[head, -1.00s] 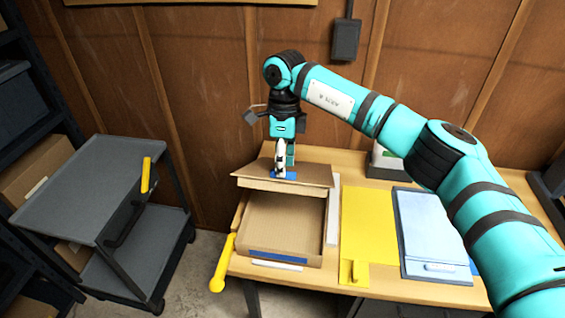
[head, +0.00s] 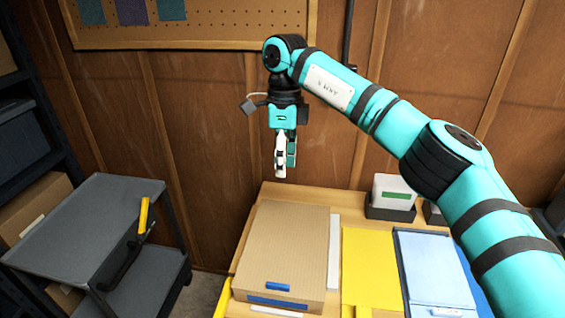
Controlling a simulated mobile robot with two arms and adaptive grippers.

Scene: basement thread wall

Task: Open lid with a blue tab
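The brown cardboard box with its lid (head: 285,243) sits on the wooden table. The lid lies flat and closed over the box, hiding the inside. The small blue tab (head: 278,287) shows at the lid's front edge, just above a blue strip (head: 277,302) on the box front. My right gripper (head: 284,174) hangs pointing down, above and behind the box, clear of the lid. Nothing shows held in it. Its fingers overlap from this side, so their gap is unclear. My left gripper is out of view.
A yellow panel (head: 369,265) and a light blue flat case (head: 436,268) lie right of the box. A white container in a black tray (head: 390,213) stands behind them. A grey cart (head: 82,235) stands at left.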

